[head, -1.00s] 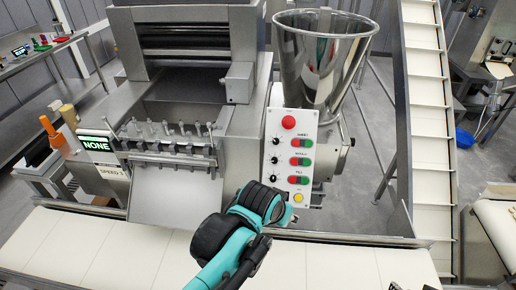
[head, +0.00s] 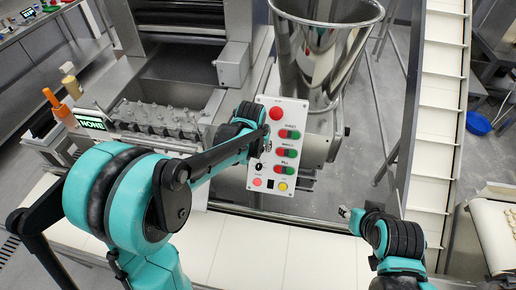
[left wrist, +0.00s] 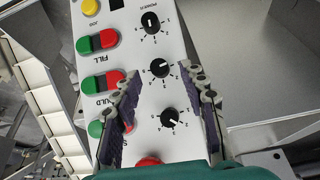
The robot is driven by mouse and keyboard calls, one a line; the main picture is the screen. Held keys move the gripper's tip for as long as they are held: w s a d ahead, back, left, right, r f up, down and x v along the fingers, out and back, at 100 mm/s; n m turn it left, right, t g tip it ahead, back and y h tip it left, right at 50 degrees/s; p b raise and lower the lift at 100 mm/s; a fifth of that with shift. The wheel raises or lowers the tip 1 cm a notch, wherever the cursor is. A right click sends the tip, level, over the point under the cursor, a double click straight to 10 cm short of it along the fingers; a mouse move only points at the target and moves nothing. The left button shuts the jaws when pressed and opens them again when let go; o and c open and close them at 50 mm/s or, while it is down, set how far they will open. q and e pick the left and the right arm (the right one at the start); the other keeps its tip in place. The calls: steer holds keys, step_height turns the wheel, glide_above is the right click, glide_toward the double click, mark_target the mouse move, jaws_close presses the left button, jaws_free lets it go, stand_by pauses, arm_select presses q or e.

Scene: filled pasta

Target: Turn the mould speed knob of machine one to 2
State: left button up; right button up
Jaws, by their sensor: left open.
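The control panel (head: 270,172) of the machine stands upright in the head view, with a column of black knobs beside red and green button pairs. In the left wrist view the panel appears upside down. The mould knob (left wrist: 160,68) is the middle one; its exact setting is hard to read. My left gripper (left wrist: 160,72) is open, its fingers on either side of that knob; contact cannot be told. In the head view the gripper and arm hide part of the knob column.
The sheet knob (left wrist: 170,117) and fill knob (left wrist: 150,22) are close on either side of the mould knob. A red stop button (head: 276,113) tops the panel. A steel hopper (head: 322,50) stands behind, and a pale belt (head: 290,245) runs in front.

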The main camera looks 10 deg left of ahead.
mark_target(261, 150)
arm_select(q)
steer(key=shift+x, duration=1.45)
steer(key=shift+d, duration=0.1)
jaws_close()
steer(key=shift+d+m+b, duration=0.1)
steer(key=shift+m+b, duration=0.2)
steer(key=m+y+b, duration=0.2)
steer(key=m+y, duration=0.1)
steer(key=shift+d+f+t, duration=0.15)
steer(key=shift+d+t, duration=0.1)
steer(key=shift+t, duration=0.05)
steer(key=shift+s+d+m+t+y+b, duration=0.1)
steer(key=shift+m+t+y+b, duration=0.4)
steer(key=shift+m+y+b, duration=0.95)
steer(key=shift+m+p, duration=0.3)
steer(key=shift+m, duration=0.05)
